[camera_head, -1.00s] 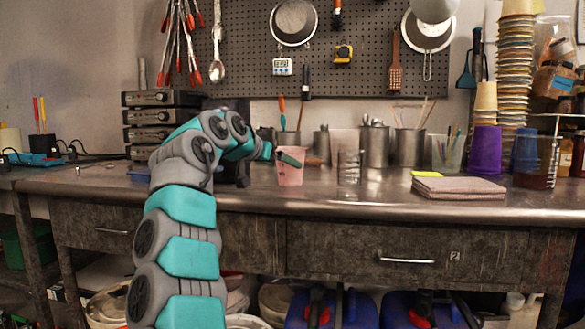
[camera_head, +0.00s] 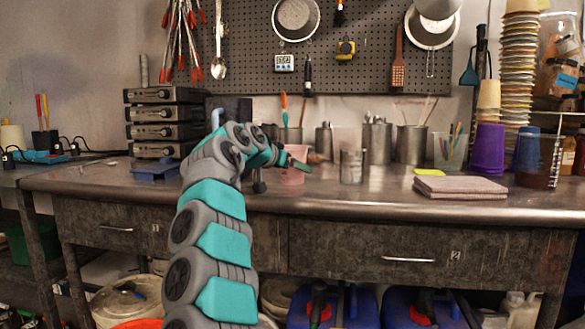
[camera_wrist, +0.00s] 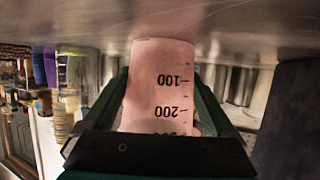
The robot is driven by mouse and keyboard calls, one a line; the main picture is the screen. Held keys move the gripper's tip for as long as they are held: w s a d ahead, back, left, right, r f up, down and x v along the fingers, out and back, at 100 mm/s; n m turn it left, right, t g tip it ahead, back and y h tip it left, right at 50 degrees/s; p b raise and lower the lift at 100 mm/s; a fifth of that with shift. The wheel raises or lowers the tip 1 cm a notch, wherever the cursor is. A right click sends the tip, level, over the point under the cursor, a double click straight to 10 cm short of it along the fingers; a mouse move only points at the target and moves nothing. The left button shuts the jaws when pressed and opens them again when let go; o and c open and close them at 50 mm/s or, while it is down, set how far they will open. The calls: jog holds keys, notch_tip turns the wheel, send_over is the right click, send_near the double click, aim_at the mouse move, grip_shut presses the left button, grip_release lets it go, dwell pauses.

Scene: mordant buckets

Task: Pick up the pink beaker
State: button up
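The pink beaker (camera_head: 293,177) stands on the metal counter, partly hidden behind my gripper in the head view. In the wrist view the beaker (camera_wrist: 160,85) appears upside down, with black volume marks, centred between my two green fingers. My gripper (camera_head: 299,165) is level with the beaker's upper part. In the wrist view my gripper (camera_wrist: 161,85) has its fingers spread, one on each side of the beaker. The gap beside each finger is small, and I cannot tell whether either touches. The beaker's mouth end is partly hidden by the dark palm.
A metal cup (camera_head: 352,166) stands just right of the beaker, with tool-filled metal cans (camera_head: 411,146) behind. Folded cloths (camera_head: 460,188) lie farther right, near purple cups (camera_head: 487,150). Stacked grey devices (camera_head: 165,122) stand left. The front of the counter is mostly clear.

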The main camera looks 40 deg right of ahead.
jog(key=c, duration=0.7)
jog(key=shift+r, duration=0.15)
